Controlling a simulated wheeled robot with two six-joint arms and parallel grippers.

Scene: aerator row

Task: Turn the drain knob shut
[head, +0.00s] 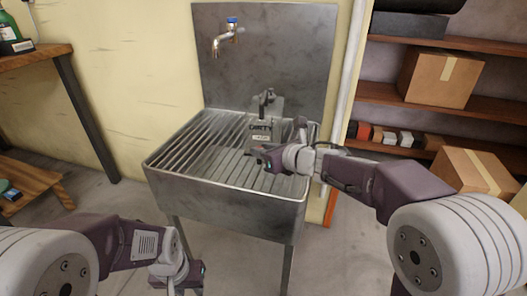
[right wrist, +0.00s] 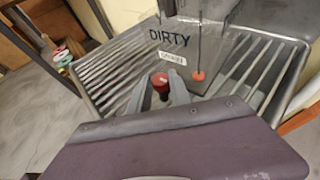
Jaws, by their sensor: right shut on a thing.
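A grey metal container (head: 252,143) marked DIRTY stands in the steel sink. In the right wrist view its panel (right wrist: 205,58) shows the same word and a small white label. A red round knob (right wrist: 160,80) sits low on its front. My right gripper (right wrist: 160,90) is shut on this red knob, one finger on each side. In the head view my right gripper (head: 263,156) is at the container's lower front and hides the knob. My left gripper (head: 188,273) is low in front of the sink, apart from it; its jaws are not clear.
The slatted steel sink (head: 225,207) stands against a backsplash. A tap (head: 222,42) with a blue handle is above it. An orange-red piece (right wrist: 198,75) at a thin rod is close right of the knob. Shelves with boxes (head: 440,78) are at right, a wooden table (head: 32,56) at left.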

